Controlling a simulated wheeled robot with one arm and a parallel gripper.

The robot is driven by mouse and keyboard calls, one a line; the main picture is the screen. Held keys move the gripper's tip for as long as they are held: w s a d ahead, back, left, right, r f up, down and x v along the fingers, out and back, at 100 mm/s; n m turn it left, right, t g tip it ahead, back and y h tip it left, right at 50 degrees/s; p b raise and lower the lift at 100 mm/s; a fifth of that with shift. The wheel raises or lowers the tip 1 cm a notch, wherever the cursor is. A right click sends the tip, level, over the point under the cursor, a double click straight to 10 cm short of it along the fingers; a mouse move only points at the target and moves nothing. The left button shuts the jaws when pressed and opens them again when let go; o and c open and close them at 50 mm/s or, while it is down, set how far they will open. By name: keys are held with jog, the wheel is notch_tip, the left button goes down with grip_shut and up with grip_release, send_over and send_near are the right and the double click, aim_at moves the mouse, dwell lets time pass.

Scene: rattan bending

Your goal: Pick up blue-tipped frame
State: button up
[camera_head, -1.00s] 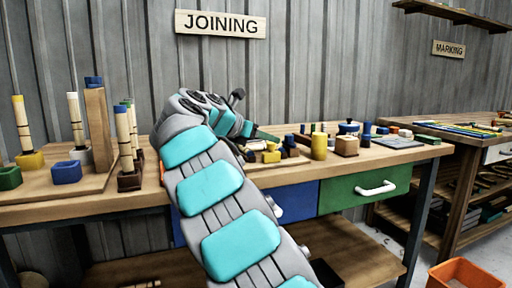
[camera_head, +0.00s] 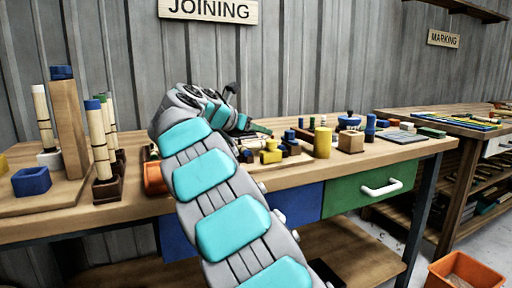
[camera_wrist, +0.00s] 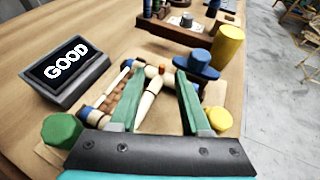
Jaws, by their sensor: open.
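My gripper (camera_wrist: 158,85) is open, with its two green fingers apart over the bench in the wrist view. A cream, pointed piece with an orange-brown end (camera_wrist: 150,102) lies between the fingers. Just left of the left finger is a pale frame-like piece with blue tips (camera_wrist: 106,98), partly hidden by that finger. I cannot tell whether it is the blue-tipped frame. In the head view, a banded rattan pole with a blue tip (camera_head: 98,140) stands upright in a dark holder at the left. My arm hides the gripper's fingertips there.
In the head view, several blocks crowd the workbench (camera_head: 285,178); an orange bin (camera_head: 465,272) is on the floor.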

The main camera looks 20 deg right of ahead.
jog(key=x, duration=0.4)
jog(key=shift+s+d+f, duration=0.1)
jog(key=shift+d+f, duration=0.1)
jog(key=shift+f, duration=0.05)
grip_shut()
dwell(0.4)
